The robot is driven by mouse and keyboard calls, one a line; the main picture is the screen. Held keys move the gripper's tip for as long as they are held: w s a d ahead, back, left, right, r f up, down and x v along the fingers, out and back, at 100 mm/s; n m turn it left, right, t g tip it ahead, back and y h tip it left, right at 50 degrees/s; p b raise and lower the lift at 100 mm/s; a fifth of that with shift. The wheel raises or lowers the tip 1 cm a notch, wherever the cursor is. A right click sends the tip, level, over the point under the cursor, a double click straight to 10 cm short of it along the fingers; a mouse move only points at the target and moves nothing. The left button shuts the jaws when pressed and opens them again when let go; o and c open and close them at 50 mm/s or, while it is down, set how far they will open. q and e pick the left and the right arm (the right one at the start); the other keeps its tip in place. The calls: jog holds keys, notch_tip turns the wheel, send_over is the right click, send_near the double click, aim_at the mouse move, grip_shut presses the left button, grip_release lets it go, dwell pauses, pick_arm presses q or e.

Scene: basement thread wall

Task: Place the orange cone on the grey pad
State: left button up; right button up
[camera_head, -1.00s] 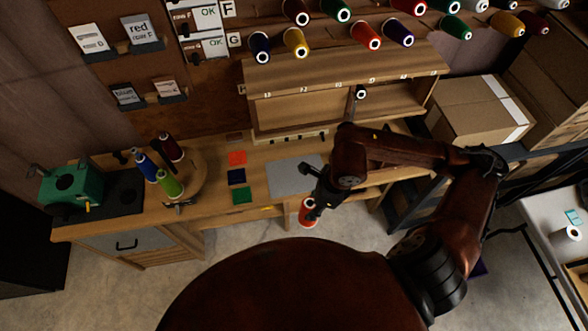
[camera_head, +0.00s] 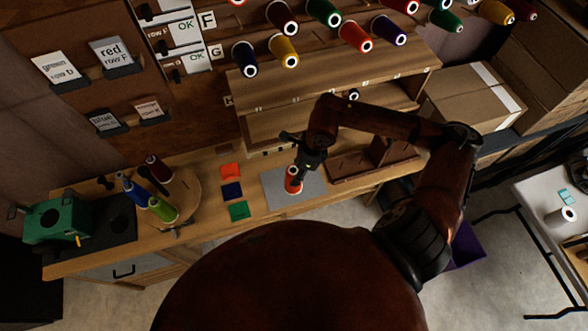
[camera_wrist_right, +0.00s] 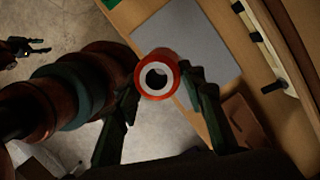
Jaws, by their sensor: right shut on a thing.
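The orange cone (camera_head: 293,183) is a small red-orange thread cone with a white ring at its end. My right gripper (camera_head: 300,172) is shut on it. In the right wrist view the cone (camera_wrist_right: 141,80) sits between the fingers of my right gripper (camera_wrist_right: 160,95), beside the grey pad (camera_wrist_right: 190,40). Whether the cone touches the pad cannot be told. My left gripper does not show in the head view.
Orange (camera_head: 230,170), navy (camera_head: 232,190) and green (camera_head: 239,211) squares lie left of the pad. A round wooden stand (camera_head: 187,190) with several cones and a green device (camera_head: 60,218) are further left. A wooden shelf unit (camera_head: 290,125) stands behind the pad.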

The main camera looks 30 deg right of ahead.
jog(key=w+d+f+p, duration=0.1)
jog(key=w+d+f, duration=0.1)
jog(key=w+f, duration=0.3)
notch_tip(320, 180, down, 4)
jog(key=shift+w+d+f, duration=0.15)
jog(key=shift+d+f, duration=0.05)
jog(key=shift+d, duration=0.15)
jog(key=o, duration=1.1)
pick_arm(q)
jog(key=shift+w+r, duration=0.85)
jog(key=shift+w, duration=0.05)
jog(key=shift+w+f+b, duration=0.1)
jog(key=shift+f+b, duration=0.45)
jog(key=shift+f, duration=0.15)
pick_arm(e)
jog(key=v, duration=1.2)
